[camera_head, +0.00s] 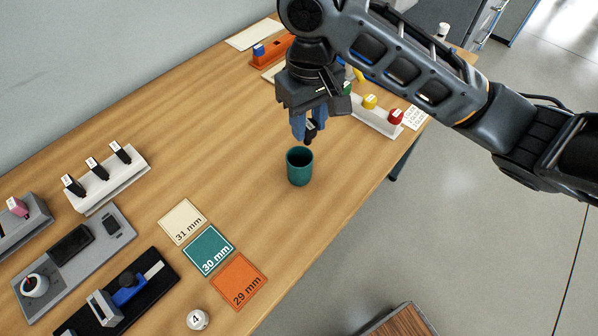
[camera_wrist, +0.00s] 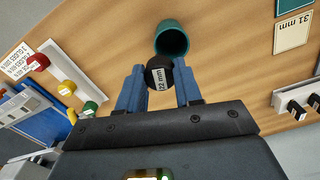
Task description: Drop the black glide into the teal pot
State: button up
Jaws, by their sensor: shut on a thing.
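The teal pot (camera_head: 299,168) stands upright on the wooden table, below my gripper in the head view. It also shows in the wrist view (camera_wrist: 172,40), just beyond the fingertips. My gripper (camera_head: 306,133) has blue fingers and points down above the pot. It is shut on the black glide (camera_head: 310,128), whose white label reads what looks like 32 mm in the wrist view (camera_wrist: 158,73). The glide is held above the pot's rim, apart from it as far as I can tell. The pot's inside is mostly hidden.
Cream, teal and orange cards (camera_head: 238,282) lie at the front. A white rack with black glides (camera_head: 110,178) stands left, near a grey tray (camera_head: 75,262). A rack with coloured knobs (camera_head: 370,112) stands behind the gripper. Bare table surrounds the pot; the table's edge is to its right.

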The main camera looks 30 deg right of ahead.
jog(key=shift+f, duration=0.4)
jog(key=o, duration=1)
jog(key=shift+o, duration=0.2)
jog(key=shift+r+p, duration=0.6)
jog(key=shift+r, duration=3.35)
